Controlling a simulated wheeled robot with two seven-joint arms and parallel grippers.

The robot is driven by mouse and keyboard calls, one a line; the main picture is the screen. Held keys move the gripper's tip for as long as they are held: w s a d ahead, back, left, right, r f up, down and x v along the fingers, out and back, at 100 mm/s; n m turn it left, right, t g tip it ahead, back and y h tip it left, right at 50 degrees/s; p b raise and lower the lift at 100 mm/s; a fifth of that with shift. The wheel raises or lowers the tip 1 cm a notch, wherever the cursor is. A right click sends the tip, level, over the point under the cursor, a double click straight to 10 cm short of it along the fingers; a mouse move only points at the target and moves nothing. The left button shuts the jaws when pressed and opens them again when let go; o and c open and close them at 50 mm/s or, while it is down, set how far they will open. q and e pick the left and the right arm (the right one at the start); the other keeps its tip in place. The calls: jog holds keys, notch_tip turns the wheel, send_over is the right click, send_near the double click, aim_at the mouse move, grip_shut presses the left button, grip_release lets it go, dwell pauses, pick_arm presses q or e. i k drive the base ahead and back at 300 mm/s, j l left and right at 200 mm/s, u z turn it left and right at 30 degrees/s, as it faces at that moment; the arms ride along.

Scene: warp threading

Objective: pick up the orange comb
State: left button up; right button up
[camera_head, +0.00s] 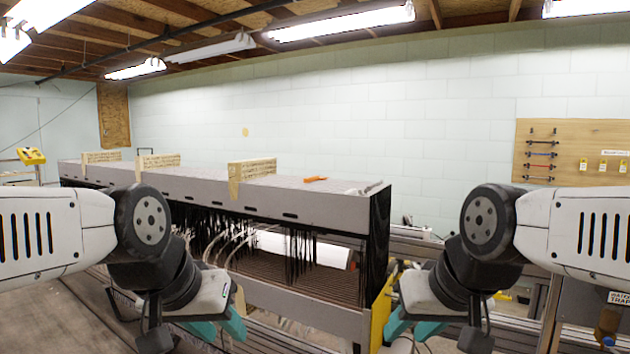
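The orange comb (315,179) is a small orange strip lying on the flat top of the long grey loom cabinet (285,203), toward its right end. My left gripper (222,330) has teal fingers and hangs low in front of the cabinet, below and to the left of the comb. My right gripper (412,328), also with teal fingers, hangs low near the cabinet's right end, below and to the right of the comb. Both grippers are apart from the comb. Their fingers appear spread, with nothing seen between them.
Tan paper-covered blocks (252,170) stand along the cabinet top, left of the comb. A small pale item (367,188) lies near its right end. Dark and white threads (298,255) hang below the top. The cabinet top around the comb is clear.

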aim_at(312, 178)
jog(key=z, duration=0.25)
jog(key=i+j+z, duration=0.2)
jog(key=z, duration=0.2)
jog(key=i+j+z, duration=0.1)
jog(key=j+z, duration=0.35)
jog(key=l, duration=0.1)
